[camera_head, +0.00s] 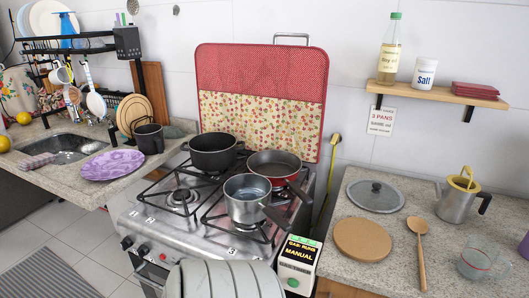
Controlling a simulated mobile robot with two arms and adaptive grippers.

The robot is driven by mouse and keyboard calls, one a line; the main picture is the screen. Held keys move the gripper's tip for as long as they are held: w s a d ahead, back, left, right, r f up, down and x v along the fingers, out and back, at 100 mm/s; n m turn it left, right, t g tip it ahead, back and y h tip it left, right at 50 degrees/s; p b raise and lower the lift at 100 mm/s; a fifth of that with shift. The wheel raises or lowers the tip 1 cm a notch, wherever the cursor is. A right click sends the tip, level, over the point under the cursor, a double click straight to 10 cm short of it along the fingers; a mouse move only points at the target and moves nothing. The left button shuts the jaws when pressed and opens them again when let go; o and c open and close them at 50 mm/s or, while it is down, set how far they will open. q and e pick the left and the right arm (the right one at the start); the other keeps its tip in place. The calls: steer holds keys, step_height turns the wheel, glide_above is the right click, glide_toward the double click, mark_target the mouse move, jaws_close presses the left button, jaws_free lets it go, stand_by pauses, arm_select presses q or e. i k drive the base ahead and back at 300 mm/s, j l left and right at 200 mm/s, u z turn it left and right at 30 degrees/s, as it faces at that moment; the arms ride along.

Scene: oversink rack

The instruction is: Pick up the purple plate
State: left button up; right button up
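The purple plate (112,165) lies flat on the left stone counter, near its front edge and to the right of the sink. Its surface is bare and fully visible. A dark mug (149,138) stands just behind and to the right of it. Neither of my grippers shows in the head view.
A stove (200,235) with several pots and pans stands right of the plate. The sink (67,149) is at left, with a dish rack (75,47) above it. Wooden boards (134,112) lean behind. The right counter (342,235) holds a lid, spoon and moka pot.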

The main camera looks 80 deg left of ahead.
mark_target(114, 164)
steer(key=u, duration=3.5)
